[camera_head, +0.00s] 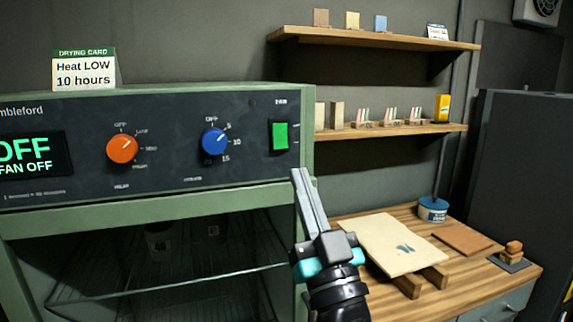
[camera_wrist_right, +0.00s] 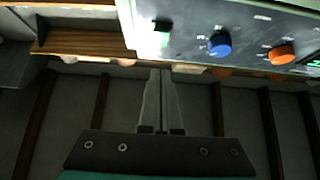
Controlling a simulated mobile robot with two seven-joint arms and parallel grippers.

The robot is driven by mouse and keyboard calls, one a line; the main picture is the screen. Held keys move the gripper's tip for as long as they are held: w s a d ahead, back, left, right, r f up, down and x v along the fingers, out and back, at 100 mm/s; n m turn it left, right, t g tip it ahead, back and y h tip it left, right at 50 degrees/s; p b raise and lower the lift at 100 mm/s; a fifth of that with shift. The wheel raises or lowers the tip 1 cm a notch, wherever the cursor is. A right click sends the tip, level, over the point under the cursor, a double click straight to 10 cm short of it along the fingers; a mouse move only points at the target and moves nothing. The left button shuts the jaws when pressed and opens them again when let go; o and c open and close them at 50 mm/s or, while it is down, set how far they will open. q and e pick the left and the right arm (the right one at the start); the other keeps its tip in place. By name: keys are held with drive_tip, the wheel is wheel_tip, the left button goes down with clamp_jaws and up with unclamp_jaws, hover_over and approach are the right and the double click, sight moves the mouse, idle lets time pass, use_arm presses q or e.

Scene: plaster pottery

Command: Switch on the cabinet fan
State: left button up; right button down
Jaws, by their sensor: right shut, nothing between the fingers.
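The green cabinet (camera_head: 150,195) fills the left of the head view. Its dark panel holds a green rocker switch (camera_head: 280,136) at the right end, under a small label too blurred to read. The display (camera_head: 25,160) reads "OFF" and "FAN OFF". My right gripper (camera_head: 301,172) is shut and empty, its fingertips pointing up, just below and right of the green switch in the picture. In the right wrist view the shut fingers (camera_wrist_right: 162,74) show below the panel, with the green switch (camera_wrist_right: 162,27) above them. I cannot tell any contact. My left gripper is out of view.
An orange knob (camera_head: 122,148) and a blue knob (camera_head: 214,141) sit left of the switch. A drying card (camera_head: 84,69) stands on top, reading "Heat LOW 10 hours". A wooden bench (camera_head: 470,270) with a pale board (camera_head: 390,245) and two shelves are at right.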

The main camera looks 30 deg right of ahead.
sight(280, 143)
drive_tip(key=shift+w+d+r, duration=0.3)
drive_tip(key=shift+w+r, duration=0.05)
drive_tip(key=shift+w, duration=0.8)
drive_tip(key=shift+w+d+r, duration=0.25)
drive_tip(key=shift+w+r, duration=0.1)
drive_tip(key=shift+w, duration=0.85)
drive_tip(key=shift+w+d+r, duration=0.3)
drive_tip(key=shift+w+r, duration=0.05)
drive_tip(key=shift+w, duration=0.8)
drive_tip(key=shift+b, duration=0.3)
drive_tip(key=shift+w+f+t+b, duration=0.3)
drive_tip(key=shift+w+t+b, duration=0.1)
drive_tip(key=shift+b, duration=0.65)
drive_tip(key=shift+r+h, duration=0.15)
drive_tip(key=shift+h, duration=0.15)
drive_tip(key=shift+s, duration=0.1)
